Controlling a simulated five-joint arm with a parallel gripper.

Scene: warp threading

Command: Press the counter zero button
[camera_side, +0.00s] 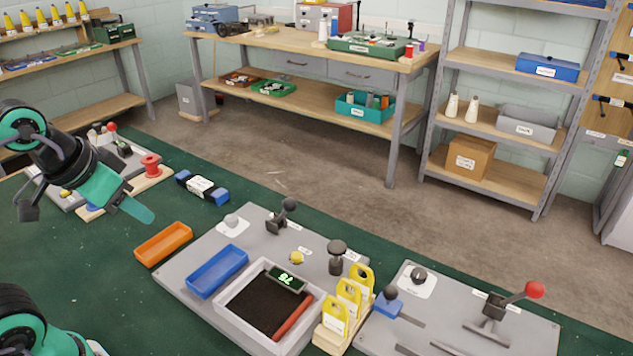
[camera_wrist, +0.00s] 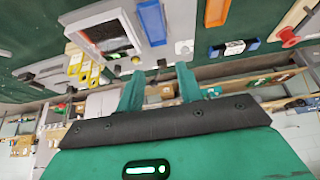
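A counter display (camera_side: 287,279) with lit green digits sits at the back edge of a white-rimmed tray (camera_side: 232,307) on a grey board. A round yellow button (camera_side: 297,257) stands on the board just behind the counter; I cannot tell whether it is the zero button. It also shows in the wrist view (camera_wrist: 135,60). My gripper (camera_side: 146,214) is in the air at the left, well apart from the counter and the button. In the wrist view its two teal fingers (camera_wrist: 160,70) are spread with nothing between them.
An orange tray (camera_side: 164,243) and a blue tray (camera_side: 217,271) lie between my gripper and the counter. A dark knob on a post (camera_side: 337,254) and yellow-topped tags (camera_side: 349,299) stand near the button. A lever with a red ball (camera_side: 534,290) is at the right.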

